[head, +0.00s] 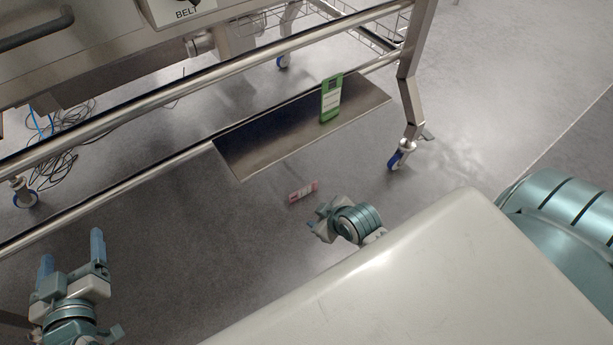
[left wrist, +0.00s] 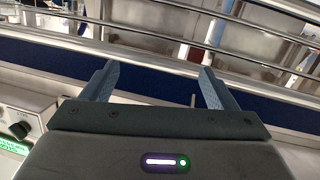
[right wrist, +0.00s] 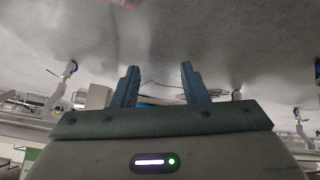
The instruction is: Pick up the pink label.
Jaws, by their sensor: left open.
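A small pink and white label (head: 303,192) lies on the grey floor in front of the conveyor frame, in the middle of the head view. My left gripper (head: 72,248) is at the lower left of the head view, far from the label. It is open and empty, with its fingers (left wrist: 157,67) wide apart.
A green and white card (head: 331,98) stands on the dark low shelf (head: 265,140) of the conveyor frame. Steel rails (head: 190,88) run along the frame, with a caster leg (head: 402,150) right of the shelf. Loose cables (head: 62,150) lie at the left. The floor around the label is clear.

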